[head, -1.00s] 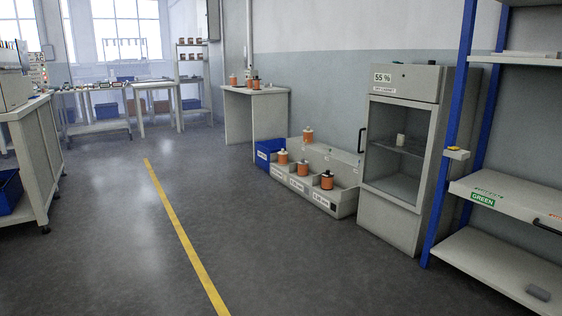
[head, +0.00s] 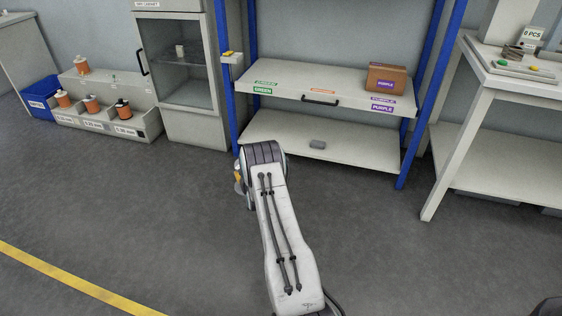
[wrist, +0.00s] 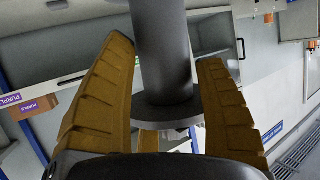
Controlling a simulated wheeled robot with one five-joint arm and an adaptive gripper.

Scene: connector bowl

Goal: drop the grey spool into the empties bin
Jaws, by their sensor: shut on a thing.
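In the wrist view, the grey spool (wrist: 163,50), a dark cylinder with a round flange, stands between the two ochre fingers of my gripper (wrist: 166,72). The gripper is shut on it. In the head view, only a small yellow part of my gripper (head: 239,178) shows beside my arm, and the spool cannot be made out there. A blue bin (head: 38,97) with a white label stands on the floor at the left, beside the spool rack. Its label is too small to read, so I cannot tell if it is the empties bin.
A grey rack (head: 143,124) holds several orange spools beside the blue bin. A cabinet (head: 196,128) stands right of it. A blue-post shelf (head: 345,147) with a cardboard box (head: 386,78) is ahead, and a workbench (head: 500,72) stands right. The floor at left is clear.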

